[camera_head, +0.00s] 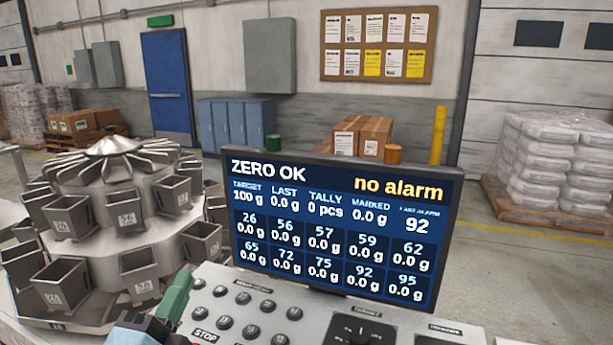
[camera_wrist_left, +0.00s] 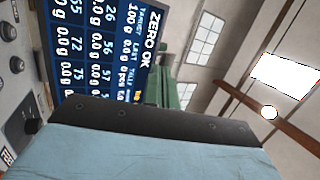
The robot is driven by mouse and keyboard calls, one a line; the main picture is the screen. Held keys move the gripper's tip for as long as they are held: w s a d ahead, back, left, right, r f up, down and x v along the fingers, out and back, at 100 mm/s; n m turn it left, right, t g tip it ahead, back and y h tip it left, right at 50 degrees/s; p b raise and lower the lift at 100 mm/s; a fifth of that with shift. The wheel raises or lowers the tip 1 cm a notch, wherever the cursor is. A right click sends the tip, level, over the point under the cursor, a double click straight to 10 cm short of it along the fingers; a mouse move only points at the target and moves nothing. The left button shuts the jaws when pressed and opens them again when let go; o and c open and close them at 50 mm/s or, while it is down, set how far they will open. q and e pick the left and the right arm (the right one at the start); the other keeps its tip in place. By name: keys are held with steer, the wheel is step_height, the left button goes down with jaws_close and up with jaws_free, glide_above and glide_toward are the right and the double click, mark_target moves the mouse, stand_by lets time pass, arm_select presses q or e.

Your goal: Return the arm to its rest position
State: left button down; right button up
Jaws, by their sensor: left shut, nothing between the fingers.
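My left gripper (camera_head: 180,287) is low in the head view, with its green fingers pointing up beside the left end of the button panel (camera_head: 222,285). It is shut and holds nothing. In the left wrist view the green fingers (camera_wrist_left: 166,84) show beyond the dark edge of the gripper body, and the screen is to their left. The display screen (camera_head: 340,228) reads "ZERO OK" and "no alarm", with 0.0 g under every listed number. My right gripper is not in view.
The multihead weigher (camera_head: 115,212) with several numbered metal buckets stands close on the left. A dark knob (camera_head: 362,332) is on the panel at the right. Farther back are cardboard boxes (camera_head: 362,136), blue lockers (camera_head: 236,122) and a pallet of white sacks (camera_head: 555,160). Open floor lies right of the screen.

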arm_select(q)
steer(key=s+a+f+n+g+y, duration=0.25)
steer(key=f+n+g, duration=0.2)
steer(key=f, duration=0.25)
steer(key=s+a+f+n+g+y, duration=0.2)
steer(key=s+f+n+g, duration=0.25)
steer(key=f, duration=0.35)
steer(key=s+a+f+n+g+y, duration=0.2)
steer(key=s+a+f+n+g, duration=0.1)
steer(key=f+n, duration=0.35)
steer(key=s+d+f+n+g+h, duration=0.3)
steer(key=s+f+g, duration=0.35)
steer(key=s, duration=0.55)
step_height(320, 180, down, 25)
steer(key=m+b, duration=0.1)
steer(key=m, duration=0.1)
steer(key=s+a+f+g+b, duration=0.1)
steer(key=s+a+f+g, duration=0.1)
steer(key=s+f, duration=1.5)
steer(key=shift+s+a+f+b, duration=0.15)
steer(key=shift+a+f+b, duration=0.15)
steer(key=shift+b, duration=0.1)
